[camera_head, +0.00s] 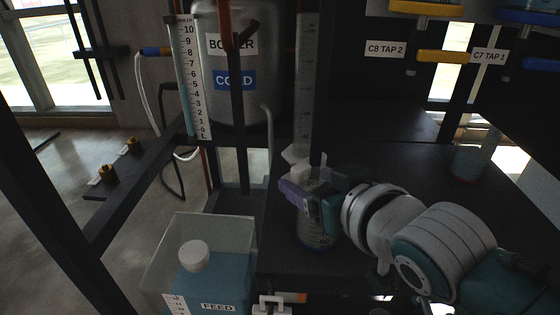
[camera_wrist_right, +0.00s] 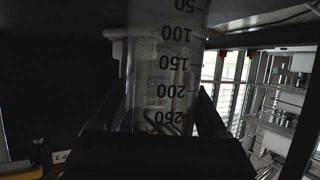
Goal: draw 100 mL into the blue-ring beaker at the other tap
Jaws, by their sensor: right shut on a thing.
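My right gripper (camera_head: 308,192) is shut on a clear graduated vessel, taken to be the blue-ring beaker (camera_head: 318,238), whose bluish lower end shows below the fingers. In the right wrist view the clear graduated wall of the beaker (camera_wrist_right: 165,65) stands between the fingers, with marks from 50 to 250 reading upside down. Its liquid level cannot be told. Yellow tap handles (camera_head: 442,56) sit at the upper right, beside the labels C8 TAP 2 (camera_head: 386,48) and C7 TAP 1 (camera_head: 488,57). My left gripper is not in view.
Another clear vessel with a reddish base (camera_head: 468,163) stands at the right on the dark bench (camera_head: 400,165). A boiler tank (camera_head: 240,100) marked COLD stands behind a level scale (camera_head: 188,80). A feed tank (camera_head: 215,270) with blue liquid stands at the lower left.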

